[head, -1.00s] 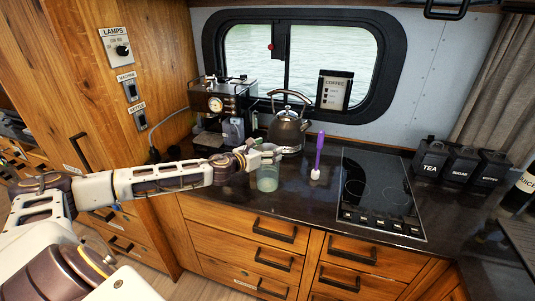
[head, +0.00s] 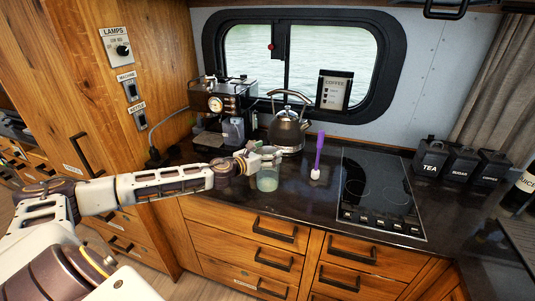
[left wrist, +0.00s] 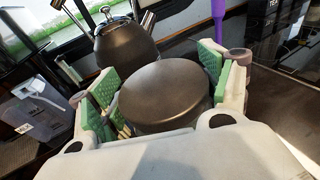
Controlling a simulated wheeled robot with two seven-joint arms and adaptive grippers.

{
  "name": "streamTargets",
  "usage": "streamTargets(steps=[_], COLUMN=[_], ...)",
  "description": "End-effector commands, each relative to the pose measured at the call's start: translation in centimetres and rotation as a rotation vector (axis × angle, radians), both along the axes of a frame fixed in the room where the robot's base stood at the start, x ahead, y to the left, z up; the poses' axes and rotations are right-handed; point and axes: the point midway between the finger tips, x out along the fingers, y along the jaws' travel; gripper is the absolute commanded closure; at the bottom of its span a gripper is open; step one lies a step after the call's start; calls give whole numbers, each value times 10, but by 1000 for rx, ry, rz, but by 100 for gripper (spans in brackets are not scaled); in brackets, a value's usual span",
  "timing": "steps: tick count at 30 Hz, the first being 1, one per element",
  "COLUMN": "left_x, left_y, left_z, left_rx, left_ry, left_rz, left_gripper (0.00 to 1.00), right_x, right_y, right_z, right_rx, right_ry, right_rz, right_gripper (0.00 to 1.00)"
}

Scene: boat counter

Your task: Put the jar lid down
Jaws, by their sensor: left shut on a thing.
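The jar lid (left wrist: 165,94) is a dark round disc between the green pads of my left gripper (left wrist: 160,90) in the left wrist view. My left gripper is shut on it. In the head view my left gripper (head: 265,154) is over the mouth of a clear greenish jar (head: 267,182), which stands upright on the dark counter. The lid is hard to make out there, and I cannot tell whether it touches the jar. The wrist view does not show the jar. My right gripper is out of view.
A dark kettle (head: 287,128) stands behind the jar, with a coffee machine (head: 222,108) to the left. A purple-handled brush (head: 319,155) and a black hob (head: 375,190) are to the right. Free counter (head: 290,188) lies between jar and hob.

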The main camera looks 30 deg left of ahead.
Motion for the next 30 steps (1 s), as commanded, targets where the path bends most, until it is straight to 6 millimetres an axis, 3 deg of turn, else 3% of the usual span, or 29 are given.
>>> streamTargets(steps=[6, 30], left_x=[-1, -7], left_y=[-1, 2], left_z=[-6, 0], left_rx=[-3, -1], left_ry=[10, 8], left_rz=[-1, 1], left_gripper=[1, 1], right_x=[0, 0], right_y=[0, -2], right_z=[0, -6], right_rx=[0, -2], right_ry=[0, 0], right_rz=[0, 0], right_gripper=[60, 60])
